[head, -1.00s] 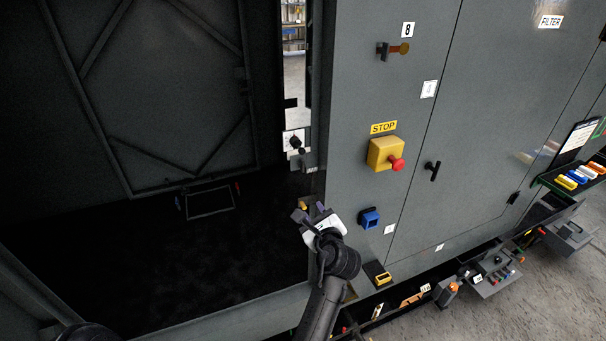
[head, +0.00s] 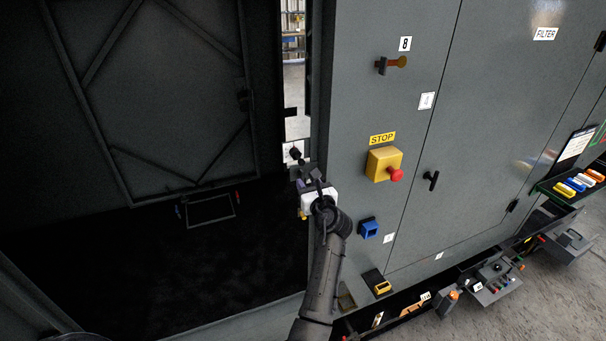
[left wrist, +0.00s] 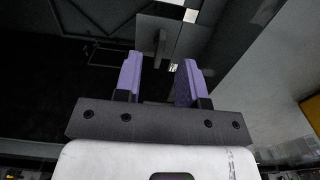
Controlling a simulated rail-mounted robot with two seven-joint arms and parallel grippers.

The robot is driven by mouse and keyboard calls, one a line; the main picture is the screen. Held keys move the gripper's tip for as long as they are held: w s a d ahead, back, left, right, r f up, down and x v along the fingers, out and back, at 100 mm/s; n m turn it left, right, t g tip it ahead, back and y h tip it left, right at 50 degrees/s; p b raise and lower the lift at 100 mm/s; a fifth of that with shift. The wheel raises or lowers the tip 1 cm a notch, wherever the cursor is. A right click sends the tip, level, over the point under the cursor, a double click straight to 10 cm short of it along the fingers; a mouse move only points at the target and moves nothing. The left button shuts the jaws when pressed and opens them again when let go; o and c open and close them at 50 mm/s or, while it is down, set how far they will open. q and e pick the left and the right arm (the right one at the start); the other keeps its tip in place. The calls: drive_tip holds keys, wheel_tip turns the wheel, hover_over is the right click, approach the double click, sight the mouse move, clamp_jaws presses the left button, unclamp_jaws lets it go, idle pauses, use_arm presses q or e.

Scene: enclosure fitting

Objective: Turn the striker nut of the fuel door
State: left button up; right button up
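A small dark knob-like part (head: 295,153) sits on a white plate in the door opening; it looks like the striker nut, but it is too small to be sure. My left gripper (head: 309,181) is just below and to the right of it, at the edge of the opening. In the left wrist view the two purple fingers (left wrist: 159,82) stand apart with nothing between them. A grey upright part (left wrist: 160,48) shows beyond the fingertips, apart from them. My right gripper is not in view.
To the right, the grey cabinet front carries a yellow box with a red stop button (head: 384,165), a blue socket (head: 368,228) and a black handle (head: 431,180). Trays with small parts (head: 497,280) stand low at the right. The dark enclosure interior at the left is open.

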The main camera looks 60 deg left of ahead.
sight(303, 177)
use_arm(q)
drive_tip(key=shift+w+a+p, duration=0.15)
drive_tip(key=shift+w+a, duration=0.05)
drive_tip(key=shift+a, duration=0.8)
drive_tip(key=shift+w+a+p, duration=0.15)
drive_tip(key=shift+a, duration=0.8)
clamp_jaws()
